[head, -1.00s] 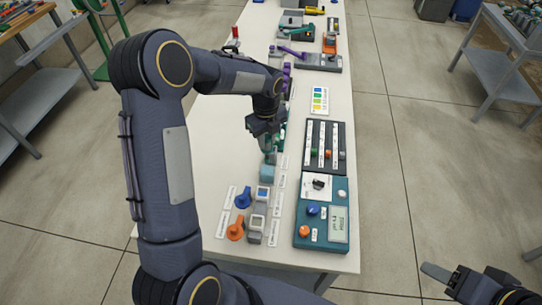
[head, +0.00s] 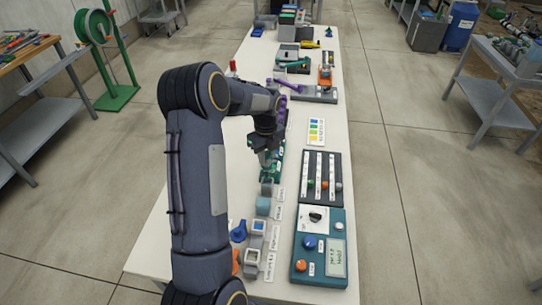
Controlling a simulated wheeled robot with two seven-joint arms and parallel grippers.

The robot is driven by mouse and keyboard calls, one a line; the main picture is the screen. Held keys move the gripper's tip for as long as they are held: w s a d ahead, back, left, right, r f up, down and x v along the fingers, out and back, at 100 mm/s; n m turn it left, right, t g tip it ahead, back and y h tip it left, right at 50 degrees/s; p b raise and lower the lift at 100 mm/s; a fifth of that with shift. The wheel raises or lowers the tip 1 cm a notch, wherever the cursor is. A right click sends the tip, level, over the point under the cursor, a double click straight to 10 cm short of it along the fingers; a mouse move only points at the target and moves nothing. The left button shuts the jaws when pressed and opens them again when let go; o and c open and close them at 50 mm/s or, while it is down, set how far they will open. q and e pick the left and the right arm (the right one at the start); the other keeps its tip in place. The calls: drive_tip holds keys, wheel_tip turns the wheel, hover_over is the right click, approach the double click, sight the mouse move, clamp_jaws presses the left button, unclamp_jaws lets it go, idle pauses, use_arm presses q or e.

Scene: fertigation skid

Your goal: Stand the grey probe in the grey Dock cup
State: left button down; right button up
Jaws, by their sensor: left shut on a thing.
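My left gripper (head: 267,160) is above the left-middle part of the long white table, pointing down. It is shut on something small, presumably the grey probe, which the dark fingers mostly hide. A small grey cup-like block (head: 267,188) stands just below the gripper in the picture; it may be the Dock cup, but its label is too small to read. I cannot tell whether the held thing touches it. A light teal block (head: 263,206) stands nearer in the same row. My right gripper is out of view.
A row of grey valve blocks (head: 258,227) with a blue handle (head: 239,232) runs along the near left. A teal control box (head: 319,248) and a dark slider panel (head: 321,180) stand to the right. A green tray (head: 278,160) lies by the gripper.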

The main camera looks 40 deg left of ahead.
sight(267, 178)
use_arm(q)
drive_tip(key=shift+f+b, duration=2.45)
drive_tip(key=shift+f, duration=1.25)
drive_tip(key=c, duration=1.1)
unclamp_jaws()
drive_tip(key=shift+r+p, duration=2.4)
drive_tip(key=shift+r, duration=1.1)
